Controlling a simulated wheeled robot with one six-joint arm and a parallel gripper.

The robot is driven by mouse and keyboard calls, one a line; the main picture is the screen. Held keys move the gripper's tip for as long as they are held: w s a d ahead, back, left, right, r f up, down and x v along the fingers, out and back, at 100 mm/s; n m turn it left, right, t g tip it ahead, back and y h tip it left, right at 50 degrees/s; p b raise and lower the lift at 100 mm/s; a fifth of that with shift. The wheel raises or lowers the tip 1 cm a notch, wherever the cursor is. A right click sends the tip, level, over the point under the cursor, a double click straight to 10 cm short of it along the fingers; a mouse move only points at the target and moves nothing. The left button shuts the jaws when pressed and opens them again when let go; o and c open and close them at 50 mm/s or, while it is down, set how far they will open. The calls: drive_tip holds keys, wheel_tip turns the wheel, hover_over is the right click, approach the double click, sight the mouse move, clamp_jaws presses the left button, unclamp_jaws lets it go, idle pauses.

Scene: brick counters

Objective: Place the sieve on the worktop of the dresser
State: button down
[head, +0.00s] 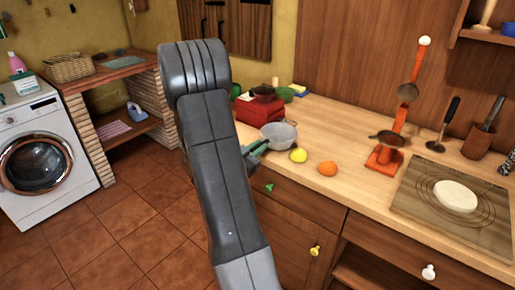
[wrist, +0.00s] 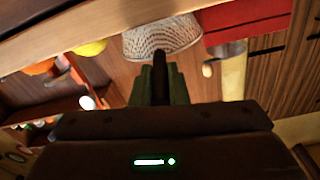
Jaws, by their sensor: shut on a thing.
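The sieve (head: 279,134), a grey mesh bowl, is at the front edge of the dresser's wooden worktop (head: 352,190), beside a red box. It also shows in the wrist view (wrist: 162,38) beyond my fingers. My gripper (head: 258,149) is shut on the sieve's dark handle; the fingers show in the wrist view (wrist: 160,84). The bowl looks roughly upright. I cannot tell whether its underside touches the worktop. My arm hides part of the dresser's left end.
The red box (head: 257,112) stands just behind the sieve. A lemon (head: 299,155) and an orange (head: 327,168) lie to its right. An orange stand (head: 384,160) and a board (head: 415,207) with dough (head: 455,196) stand farther right. A washing machine (head: 41,150) is at the left.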

drive_tip(key=shift+f, duration=0.1)
drive_tip(key=shift+f, duration=0.2)
drive_tip(key=c, duration=1.4)
unclamp_jaws()
drive_tip(key=shift+r, duration=0.1)
drive_tip(key=shift+r, duration=0.25)
drive_tip(key=b+v, duration=0.1)
drive_tip(key=v, duration=1.1)
drive_tip(key=shift+f, duration=0.1)
